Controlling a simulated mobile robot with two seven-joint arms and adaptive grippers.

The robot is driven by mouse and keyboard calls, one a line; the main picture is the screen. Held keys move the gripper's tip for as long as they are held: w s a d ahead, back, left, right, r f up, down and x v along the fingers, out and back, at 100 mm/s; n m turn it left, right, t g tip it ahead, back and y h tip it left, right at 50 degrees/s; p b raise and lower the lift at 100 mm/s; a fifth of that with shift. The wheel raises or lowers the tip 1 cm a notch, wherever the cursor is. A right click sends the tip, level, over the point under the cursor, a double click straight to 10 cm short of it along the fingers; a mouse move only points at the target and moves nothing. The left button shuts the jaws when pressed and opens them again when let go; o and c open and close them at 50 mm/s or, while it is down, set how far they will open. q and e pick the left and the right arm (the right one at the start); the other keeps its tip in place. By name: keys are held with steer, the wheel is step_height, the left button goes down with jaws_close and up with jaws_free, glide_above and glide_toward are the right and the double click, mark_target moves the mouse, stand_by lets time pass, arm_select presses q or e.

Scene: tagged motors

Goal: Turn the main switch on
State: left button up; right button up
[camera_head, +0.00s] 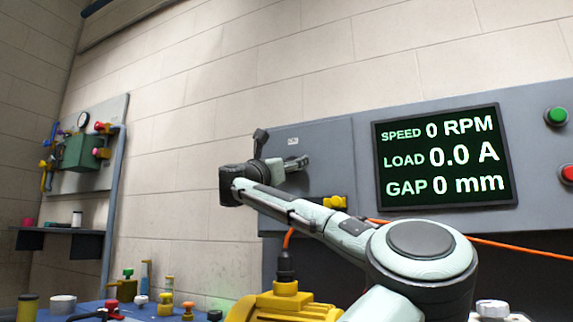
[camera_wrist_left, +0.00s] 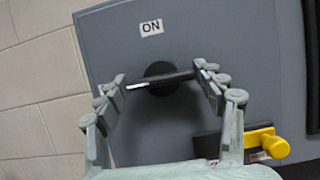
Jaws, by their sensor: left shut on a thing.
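The main switch (camera_wrist_left: 165,82) is a black rotary knob with a bar handle on a grey panel (camera_wrist_left: 115,50). Its bar lies nearly level in the left wrist view, with a white mark at its left end. A white "ON" label (camera_wrist_left: 151,28) is above it. My left gripper (camera_wrist_left: 158,80) is shut on the bar, one finger at each end. In the head view my left gripper (camera_head: 283,158) is at the panel's upper left and hides most of the switch. The label (camera_head: 292,141) shows just above. My right gripper is not in view.
A yellow-handled lever (camera_wrist_left: 268,142) is below right of the switch. A screen (camera_head: 445,156) reads 0 RPM, 0.0 A and 0 mm. Green (camera_head: 557,115) and red (camera_head: 567,174) buttons are at far right. A yellow motor (camera_head: 285,303) and small parts are below.

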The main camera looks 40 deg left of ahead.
arm_select(q)
steer(key=shift+m, duration=0.4)
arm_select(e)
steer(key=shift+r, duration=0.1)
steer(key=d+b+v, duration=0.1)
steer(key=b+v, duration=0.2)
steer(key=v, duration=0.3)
arm_select(q)
steer(key=shift+a+r+m+g+h+p, duration=0.1)
steer(key=shift+m+g+h+p, duration=0.4)
steer(key=shift+m+h, duration=2)
steer(key=shift+d+f+m+g+h+p, duration=0.1)
steer(key=shift+m+g+h+p, duration=0.3)
steer(key=shift+m, duration=4.3)
steer(key=shift+a+r+m+g+h+p, duration=0.1)
steer(key=shift+m+g+h+p, duration=0.65)
steer(key=shift+m, duration=2.85)
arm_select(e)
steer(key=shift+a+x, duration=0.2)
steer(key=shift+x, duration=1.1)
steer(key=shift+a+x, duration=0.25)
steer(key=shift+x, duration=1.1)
arm_select(q)
steer(key=shift+h, duration=0.45)
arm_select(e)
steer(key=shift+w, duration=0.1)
arm_select(q)
steer(key=o, duration=1.2)
steer(key=shift+c, duration=0.2)
